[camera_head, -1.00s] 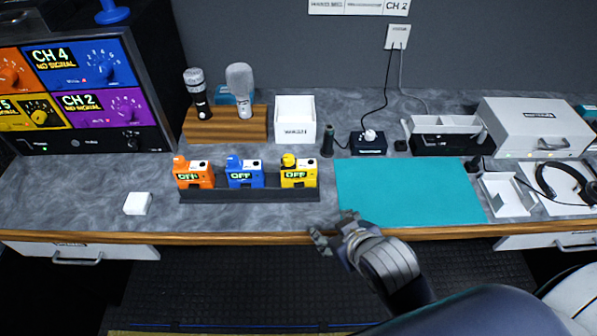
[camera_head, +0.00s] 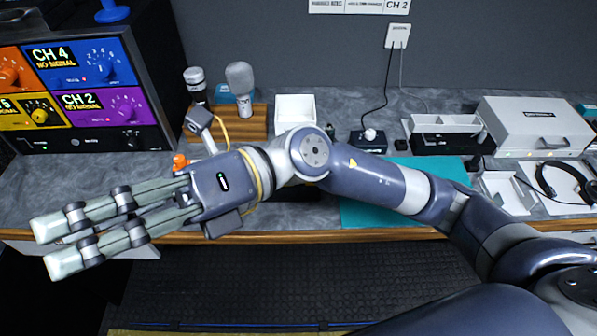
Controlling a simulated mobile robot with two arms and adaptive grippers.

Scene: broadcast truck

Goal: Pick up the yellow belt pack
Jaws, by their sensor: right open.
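My right arm crosses the picture from the right, high over the counter. Its gripper (camera_head: 50,246) points left, open, with nothing seen between its fingers. The fingertips are in front of the counter's left front edge, well left of the belt packs' place. The yellow belt pack is hidden behind my right arm, and so is the blue one. Only the orange knob of the orange belt pack (camera_head: 180,162) shows above my gripper's body. My left gripper is not in view.
A monitor rack (camera_head: 75,95) stands at the left, near my gripper. A wooden stand (camera_head: 245,123) with two microphones and a white box (camera_head: 297,107) are behind my arm. A teal mat (camera_head: 375,214) is partly covered. A grey case (camera_head: 535,125) and headphones (camera_head: 565,182) lie right.

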